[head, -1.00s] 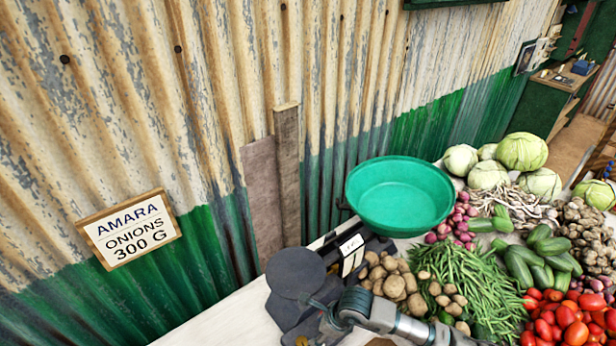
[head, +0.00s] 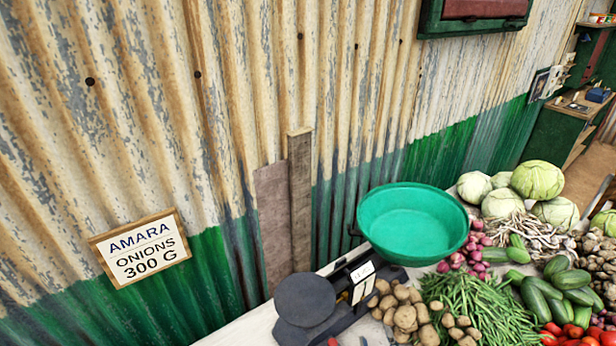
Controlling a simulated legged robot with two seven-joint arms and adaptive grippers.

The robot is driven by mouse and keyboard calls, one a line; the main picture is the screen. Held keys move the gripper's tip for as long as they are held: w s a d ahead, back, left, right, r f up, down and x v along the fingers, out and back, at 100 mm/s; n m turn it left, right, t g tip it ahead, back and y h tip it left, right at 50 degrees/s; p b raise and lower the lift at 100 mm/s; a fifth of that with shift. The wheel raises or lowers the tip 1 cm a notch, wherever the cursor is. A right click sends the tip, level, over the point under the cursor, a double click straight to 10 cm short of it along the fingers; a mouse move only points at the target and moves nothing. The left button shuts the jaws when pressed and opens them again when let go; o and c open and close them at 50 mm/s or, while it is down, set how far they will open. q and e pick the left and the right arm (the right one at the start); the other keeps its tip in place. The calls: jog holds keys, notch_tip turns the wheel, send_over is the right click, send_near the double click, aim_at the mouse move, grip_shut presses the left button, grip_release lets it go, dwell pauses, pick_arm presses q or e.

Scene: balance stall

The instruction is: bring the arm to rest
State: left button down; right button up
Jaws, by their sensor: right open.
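Only the tips of my right gripper (head: 347,342) show, at the very bottom edge in front of the scale; they are apart, with nothing seen between them. The rest of that gripper and its arm are out of the picture. The balance scale (head: 348,290) has a dark round plate (head: 305,300) at left and a green bowl (head: 413,224) at right. Both the plate and the bowl look empty. My left gripper is not in view.
A framed sign (head: 140,248) reading "AMARA ONIONS 300 G" hangs on the corrugated wall. Potatoes (head: 405,317), green beans (head: 470,305), red onions (head: 472,250), cucumbers (head: 545,298), tomatoes (head: 580,337) and cabbages (head: 537,180) crowd the right. Bare counter (head: 250,330) shows left of the scale.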

jog(key=s+d+f+m+g, duration=0.2)
jog(key=s+f+g, duration=0.4)
jog(key=s+f, duration=0.45)
jog(key=s+d+f+m+g, duration=0.2)
jog(key=s+f+m+g, duration=0.1)
jog(key=s+f+g, duration=0.55)
jog(key=s+f, duration=0.2)
jog(key=f, duration=1)
jog(key=s+f, duration=0.2)
jog(key=f, duration=0.9)
jog(key=s+d+f, duration=0.2)
jog(key=s+f, duration=1.4)
jog(key=f, duration=0.1)
jog(key=shift+f+n, duration=0.15)
jog(key=shift+n, duration=0.15)
jog(key=shift+d+g, duration=0.1)
jog(key=shift+g, duration=0.15)
